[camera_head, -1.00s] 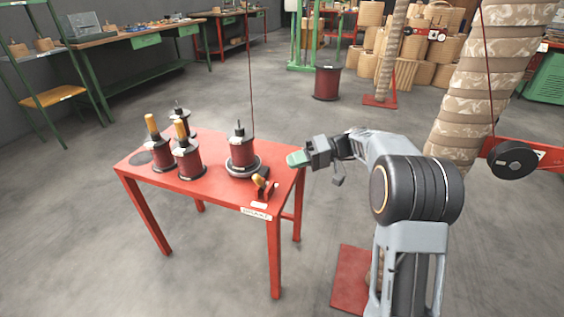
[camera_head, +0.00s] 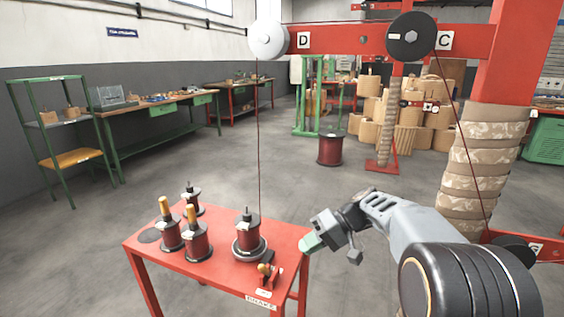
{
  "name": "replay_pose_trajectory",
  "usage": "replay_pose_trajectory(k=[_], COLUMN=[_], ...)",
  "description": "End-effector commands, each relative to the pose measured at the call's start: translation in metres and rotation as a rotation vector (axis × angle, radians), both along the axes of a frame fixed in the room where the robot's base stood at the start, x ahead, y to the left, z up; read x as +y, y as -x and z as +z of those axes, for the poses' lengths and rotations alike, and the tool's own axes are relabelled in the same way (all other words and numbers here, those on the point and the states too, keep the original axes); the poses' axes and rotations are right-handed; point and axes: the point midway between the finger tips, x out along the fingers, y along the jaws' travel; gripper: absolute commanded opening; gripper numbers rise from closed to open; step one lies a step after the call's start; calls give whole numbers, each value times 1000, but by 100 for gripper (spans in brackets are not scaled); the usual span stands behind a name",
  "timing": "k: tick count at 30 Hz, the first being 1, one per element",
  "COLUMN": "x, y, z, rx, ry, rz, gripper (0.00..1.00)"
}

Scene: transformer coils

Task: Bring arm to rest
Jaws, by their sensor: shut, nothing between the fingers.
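My arm (camera_head: 410,220) reaches in from the lower right, with its wrist bent toward the red table (camera_head: 215,275). Whether the fingertips touch the table edge, I cannot tell.
Several coils (camera_head: 197,243) stand at the table's left, two with yellow tops. A red frame (camera_head: 350,39) with pulleys (camera_head: 411,37) spans above. Open floor (camera_head: 230,165) lies behind the table.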

Motion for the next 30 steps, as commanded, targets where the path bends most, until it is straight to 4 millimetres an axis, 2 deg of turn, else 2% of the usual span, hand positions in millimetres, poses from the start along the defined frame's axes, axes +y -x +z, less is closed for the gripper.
replay_pose_trajectory(k=[1, 9, 15, 22, 30], x=[-1, -31, -60, -81, -86], y=[18, 96, 136, 158, 165], z=[45, 127, 175, 204, 210], rx=[7, -18, -122, -235, -280], ry=[88, 535, 763, 891, 929], rz=[-21, -199, -328, -423, -454], gripper=[0, 0, 0, 0, 0])
